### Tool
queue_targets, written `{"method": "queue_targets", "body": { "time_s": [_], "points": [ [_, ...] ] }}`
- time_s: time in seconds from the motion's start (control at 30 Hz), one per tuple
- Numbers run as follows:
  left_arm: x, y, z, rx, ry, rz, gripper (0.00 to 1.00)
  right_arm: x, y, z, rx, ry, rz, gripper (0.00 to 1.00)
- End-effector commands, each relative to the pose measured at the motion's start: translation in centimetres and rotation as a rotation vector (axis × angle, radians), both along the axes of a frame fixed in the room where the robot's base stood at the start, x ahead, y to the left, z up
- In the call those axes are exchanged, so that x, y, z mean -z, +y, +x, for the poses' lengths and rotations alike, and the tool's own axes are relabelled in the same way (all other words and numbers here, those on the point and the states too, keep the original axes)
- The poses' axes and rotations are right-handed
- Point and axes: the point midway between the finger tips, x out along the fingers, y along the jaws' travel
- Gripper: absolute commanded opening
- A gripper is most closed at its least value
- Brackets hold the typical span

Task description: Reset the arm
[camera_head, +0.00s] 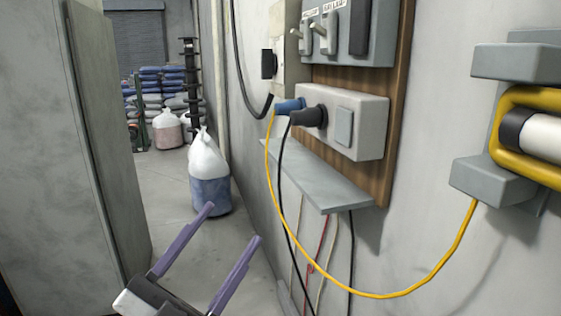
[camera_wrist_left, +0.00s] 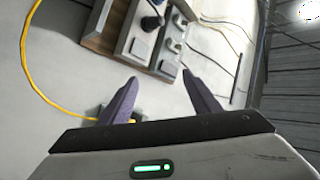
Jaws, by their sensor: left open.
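My left gripper (camera_head: 232,228) is at the bottom of the head view, low in the passage and left of the wall panel. Its two purple fingers are spread apart with nothing between them. In the left wrist view the same open gripper (camera_wrist_left: 158,82) shows both fingers, with the wall and its boxes beyond the tips. My right gripper is not in view.
A socket box (camera_head: 362,118) with blue and black plugs is on a wooden board above a grey shelf (camera_head: 318,176). A yellow cable (camera_head: 375,295) hangs in a loop to a wall bracket. A grey cabinet (camera_head: 50,150) stands left; a bagged container (camera_head: 210,190) stands on the floor.

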Motion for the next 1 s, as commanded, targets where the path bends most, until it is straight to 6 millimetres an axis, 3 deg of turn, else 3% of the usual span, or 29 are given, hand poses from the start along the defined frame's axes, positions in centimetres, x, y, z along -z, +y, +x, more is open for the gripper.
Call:
{"method": "queue_targets", "body": {
  "time_s": [0.03,0.13,0.27,0.4,0.5,0.6,0.73,0.83,1.0],
  "points": [
    [3.2,1.9,0.8,-0.055,0.133,-0.074,0.57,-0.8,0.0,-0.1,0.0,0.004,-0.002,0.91],
    [10.3,5.0,1.3,-0.163,0.377,-0.178,0.57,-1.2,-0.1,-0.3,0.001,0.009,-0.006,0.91],
    [19.8,7.5,-0.4,-0.273,0.683,-0.243,0.57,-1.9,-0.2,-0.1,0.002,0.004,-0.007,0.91],
    [29.4,8.6,-5.1,-0.349,1.005,-0.264,0.57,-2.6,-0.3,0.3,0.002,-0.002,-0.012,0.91],
    [34.8,8.6,-9.5,-0.375,1.211,-0.26,0.57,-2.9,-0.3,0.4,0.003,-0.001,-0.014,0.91],
    [38.6,8.2,-13.6,-0.38,1.371,-0.254,0.57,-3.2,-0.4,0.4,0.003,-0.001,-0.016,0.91],
    [41.3,7.6,-17.2,-0.374,1.5,-0.246,0.57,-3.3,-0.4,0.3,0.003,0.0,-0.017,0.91],
    [42.1,7.4,-18.4,-0.37,1.543,-0.242,0.57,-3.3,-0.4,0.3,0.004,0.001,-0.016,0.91],
    [42.3,7.4,-18.7,-0.368,1.55,-0.243,0.57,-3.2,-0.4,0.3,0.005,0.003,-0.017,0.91]
  ]
}}
